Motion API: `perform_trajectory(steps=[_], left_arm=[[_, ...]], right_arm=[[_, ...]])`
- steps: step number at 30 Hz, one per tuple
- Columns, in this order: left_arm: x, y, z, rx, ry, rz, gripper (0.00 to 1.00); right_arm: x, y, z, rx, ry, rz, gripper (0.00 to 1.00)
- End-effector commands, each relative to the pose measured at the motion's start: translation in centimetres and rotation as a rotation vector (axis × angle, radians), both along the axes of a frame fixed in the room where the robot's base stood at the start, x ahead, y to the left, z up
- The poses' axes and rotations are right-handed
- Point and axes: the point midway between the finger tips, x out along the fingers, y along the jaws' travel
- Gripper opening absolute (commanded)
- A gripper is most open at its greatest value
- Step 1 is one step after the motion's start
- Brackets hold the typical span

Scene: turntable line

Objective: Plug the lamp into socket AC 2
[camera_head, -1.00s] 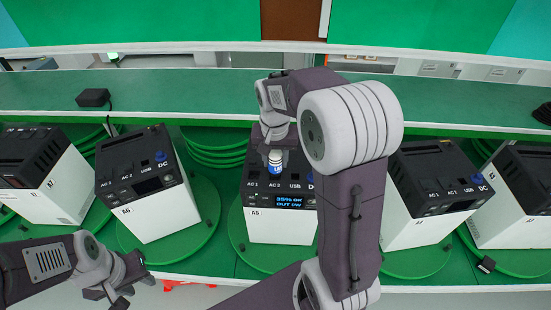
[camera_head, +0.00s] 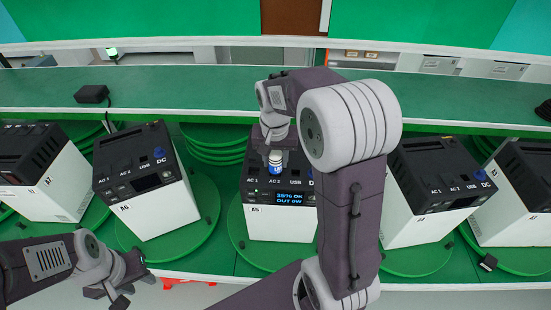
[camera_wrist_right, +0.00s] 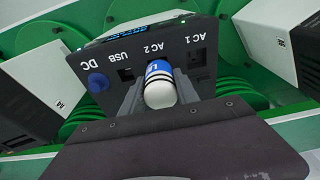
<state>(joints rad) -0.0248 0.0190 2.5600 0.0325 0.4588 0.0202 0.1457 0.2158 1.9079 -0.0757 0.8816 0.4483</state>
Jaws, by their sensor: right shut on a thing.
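The lamp (camera_head: 276,167), a small white cylinder with a blue band, is held upright by my right gripper (camera_head: 275,158) just at socket AC 2 of the middle power station (camera_head: 281,225). In the right wrist view the lamp (camera_wrist_right: 160,88) sits between the two fingers, its blue end against the panel beside the AC2 label. The socket is hidden behind it, so I cannot tell whether it is inserted. The station's display (camera_head: 291,197) reads 35% OK, OUT 0W. My left gripper (camera_head: 134,290) is open and empty at the lower left.
More power stations stand on green turntables to the left (camera_head: 155,215) and right (camera_head: 415,231). A black adapter (camera_head: 92,94) lies on the green shelf (camera_head: 180,92) behind.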

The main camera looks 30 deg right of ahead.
Motion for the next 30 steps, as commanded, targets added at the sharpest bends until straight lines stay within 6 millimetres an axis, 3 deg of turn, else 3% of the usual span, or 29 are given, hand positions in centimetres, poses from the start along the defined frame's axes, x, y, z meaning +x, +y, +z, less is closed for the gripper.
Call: perform_trajectory(steps=[10, 11, 13, 14, 24, 30], left_arm=[[0.0, 0.0, -0.6, 0.000, 0.000, 0.000, 0.36], [0.0, 0.0, -0.6, 0.000, 0.000, 0.000, 0.36], [0.0, 0.0, -0.5, 0.000, 0.000, 0.000, 0.36], [0.0, 0.0, -0.5, 0.000, 0.000, 0.000, 0.36], [0.0, 0.0, -0.6, 0.000, 0.000, 0.000, 0.36], [0.0, 0.0, -1.5, 0.000, 0.000, 0.000, 0.36]], right_arm=[[0.0, 0.0, -0.8, 0.000, 0.000, 0.000, 0.00], [0.0, 0.0, -0.8, -0.001, -0.001, 0.000, 0.40], [0.0, 0.0, -0.7, -0.001, -0.001, 0.000, 0.59], [0.0, 0.0, -0.7, 0.000, 0.000, 0.000, 0.62], [0.0, 0.0, -0.3, -0.001, -0.001, 0.000, 0.62], [-0.4, 0.3, 3.6, -0.001, -0.008, 0.000, 0.62]])
